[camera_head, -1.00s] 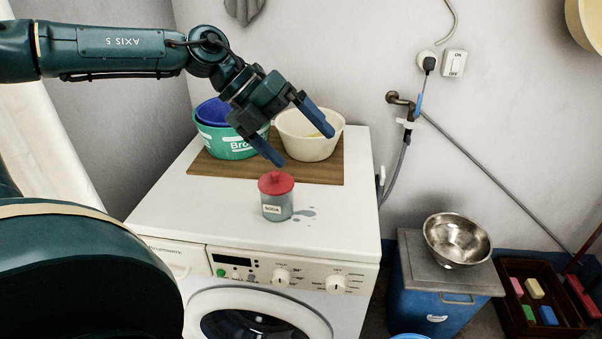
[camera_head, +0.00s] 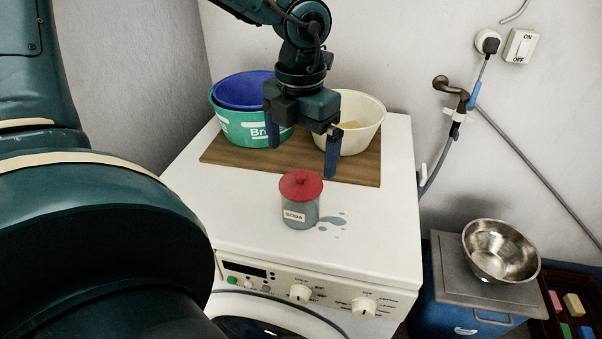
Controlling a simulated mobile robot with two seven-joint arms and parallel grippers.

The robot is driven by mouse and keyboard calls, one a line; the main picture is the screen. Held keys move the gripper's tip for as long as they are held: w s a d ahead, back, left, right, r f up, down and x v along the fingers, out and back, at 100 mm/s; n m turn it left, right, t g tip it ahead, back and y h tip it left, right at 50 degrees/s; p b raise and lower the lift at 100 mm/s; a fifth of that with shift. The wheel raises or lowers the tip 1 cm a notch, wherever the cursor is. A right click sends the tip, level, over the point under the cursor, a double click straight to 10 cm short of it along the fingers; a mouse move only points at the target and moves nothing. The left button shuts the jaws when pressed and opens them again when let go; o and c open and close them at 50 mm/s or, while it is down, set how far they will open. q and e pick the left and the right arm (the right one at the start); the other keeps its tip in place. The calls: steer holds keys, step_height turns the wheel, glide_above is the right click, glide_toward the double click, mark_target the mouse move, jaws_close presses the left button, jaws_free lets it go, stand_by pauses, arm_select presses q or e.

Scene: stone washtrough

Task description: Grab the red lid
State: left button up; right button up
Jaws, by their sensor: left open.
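The red lid (camera_head: 301,184) with a small knob sits on a grey jar (camera_head: 300,212) labelled SODA. The jar stands upright on top of the white washing machine (camera_head: 240,215). My left gripper (camera_head: 303,160) points downward, with its two blue fingers spread wide. In the picture its fingertips lie just above and to either side of the lid, and nothing is between them. I cannot tell its exact height over the machine top. My right gripper is not in view.
A green tub (camera_head: 237,128) with a blue basin (camera_head: 246,92) in it and a cream bowl (camera_head: 365,112) stand on a wooden board (camera_head: 345,170) behind the jar. A wet patch lies right of the jar. A metal bowl (camera_head: 500,250) stands on a blue bin at right.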

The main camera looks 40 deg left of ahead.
mark_target(301, 173)
arm_select(q)
steer(key=shift+w+a+f+p, duration=0.15)
steer(key=shift+w+f, duration=0.05)
steer(key=shift+f, duration=1.55)
steer(key=shift+w+a+f+p, duration=0.1)
steer(key=shift+w+f+p, duration=0.05)
steer(key=shift+f, duration=1.6)
steer(key=shift+c, duration=0.3)
steer(key=c, duration=1)
